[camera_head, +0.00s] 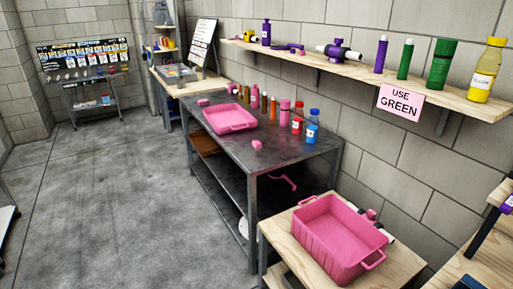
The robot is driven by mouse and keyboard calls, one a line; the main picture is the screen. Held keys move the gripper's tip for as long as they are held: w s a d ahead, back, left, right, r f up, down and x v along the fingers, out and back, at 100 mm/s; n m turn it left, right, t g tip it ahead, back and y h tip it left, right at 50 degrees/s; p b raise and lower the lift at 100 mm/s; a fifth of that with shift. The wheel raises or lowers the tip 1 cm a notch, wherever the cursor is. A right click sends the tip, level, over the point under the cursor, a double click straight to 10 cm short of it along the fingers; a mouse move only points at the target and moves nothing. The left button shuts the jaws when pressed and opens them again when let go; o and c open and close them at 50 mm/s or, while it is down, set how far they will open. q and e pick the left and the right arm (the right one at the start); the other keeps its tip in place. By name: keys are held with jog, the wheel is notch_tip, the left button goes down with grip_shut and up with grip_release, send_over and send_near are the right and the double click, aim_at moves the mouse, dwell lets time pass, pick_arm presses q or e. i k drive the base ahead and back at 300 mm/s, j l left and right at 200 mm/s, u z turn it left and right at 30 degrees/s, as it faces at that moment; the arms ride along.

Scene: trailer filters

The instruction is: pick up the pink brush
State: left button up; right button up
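I cannot make out for certain which pink thing is the brush. A small pink block-like piece (257,145) lies near the front edge of the dark metal table (285,153), and another (203,102) lies at its left edge. A thin, bent pink piece (284,181) shows at the table's lower level. A pink and white item (371,214) is partly hidden behind the large pink bin (335,262) on the low wooden table. Neither of my grippers can be made out in the view.
A pink tray (229,127) and several bottles, among them a blue one (312,128), stand on the metal table. A wall shelf (350,62) with bottles and a "USE GREEN" sign (399,102) runs above. The concrete floor (120,190) at left is clear.

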aim_at(258, 145)
jog(key=i+j+z, duration=0.15)
jog(key=z, duration=0.2)
jog(key=i+j+z, duration=0.15)
jog(key=j+z, duration=0.2)
jog(key=i+j+z, duration=0.1)
jog(key=z, duration=0.25)
jog(key=j, duration=0.1)
